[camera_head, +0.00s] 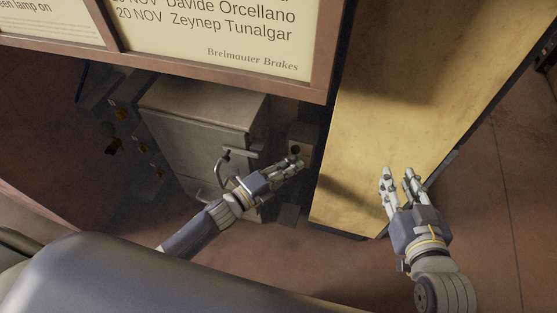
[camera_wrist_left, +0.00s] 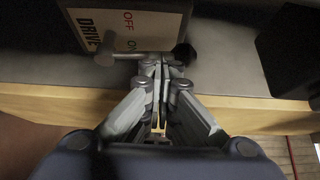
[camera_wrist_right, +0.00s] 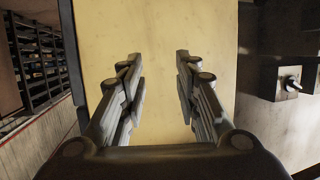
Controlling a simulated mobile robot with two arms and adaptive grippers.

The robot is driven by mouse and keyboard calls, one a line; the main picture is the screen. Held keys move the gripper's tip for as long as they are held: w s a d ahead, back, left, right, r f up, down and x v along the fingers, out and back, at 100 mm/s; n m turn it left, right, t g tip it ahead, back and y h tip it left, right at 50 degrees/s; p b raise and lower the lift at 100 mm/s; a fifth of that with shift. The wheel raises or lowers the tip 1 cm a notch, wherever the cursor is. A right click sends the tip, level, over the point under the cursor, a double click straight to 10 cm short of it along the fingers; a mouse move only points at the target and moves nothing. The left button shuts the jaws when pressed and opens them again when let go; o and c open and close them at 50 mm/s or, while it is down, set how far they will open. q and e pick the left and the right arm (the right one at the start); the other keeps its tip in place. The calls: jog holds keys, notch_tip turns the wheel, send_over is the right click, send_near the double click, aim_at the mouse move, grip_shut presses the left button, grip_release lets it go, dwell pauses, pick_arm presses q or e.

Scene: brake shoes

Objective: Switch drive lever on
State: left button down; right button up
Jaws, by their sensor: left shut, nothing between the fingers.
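In the left wrist view a plate (camera_wrist_left: 150,22) marked DRIVE, OFF and ON sits on a grey surface. The drive lever (camera_wrist_left: 130,56) crosses below the ON label, from a grey round stub at left to a dark knob (camera_wrist_left: 183,54) at right. My left gripper (camera_wrist_left: 162,66) is shut and empty, its tips at the lever's middle; whether they touch it I cannot tell. In the head view my left gripper (camera_head: 297,163) is at a small dark box (camera_head: 301,135). My right gripper (camera_head: 397,174) is open and empty before a yellow panel; it also shows in the right wrist view (camera_wrist_right: 157,62).
The tall yellow panel (camera_head: 385,90) stands right of my left gripper. A grey metal cabinet (camera_head: 195,115) with a bent handle stands left of it. A framed sign (camera_head: 220,35) hangs above. A metal switch (camera_wrist_right: 291,83) is at right in the right wrist view. Floor is open at right.

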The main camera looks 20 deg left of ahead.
jog(key=s+d+f+g+h+p, duration=0.1)
jog(key=s+d+f+g+p, duration=0.2)
jog(key=s+f+g, duration=0.35)
jog(key=s+d+f+g+h+p, duration=0.2)
jog(key=s+d+f+g+p, duration=0.15)
jog(key=s, duration=0.65)
pick_arm(q)
jog(key=d+m+g+y, duration=0.1)
jog(key=m, duration=0.1)
jog(key=d+m+g+y+p, duration=0.1)
jog(key=d+m, duration=0.1)
jog(key=shift+d+f+m+y, duration=0.1)
jog(key=shift+f+m+y, duration=0.1)
jog(key=shift+m+y, duration=0.15)
pick_arm(e)
jog(key=a+x, duration=0.1)
jog(key=x, duration=0.6)
jog(key=shift+s+m+g, duration=0.25)
jog(key=shift+m+g, duration=0.05)
jog(key=shift+g, duration=0.1)
jog(key=shift+f, duration=0.15)
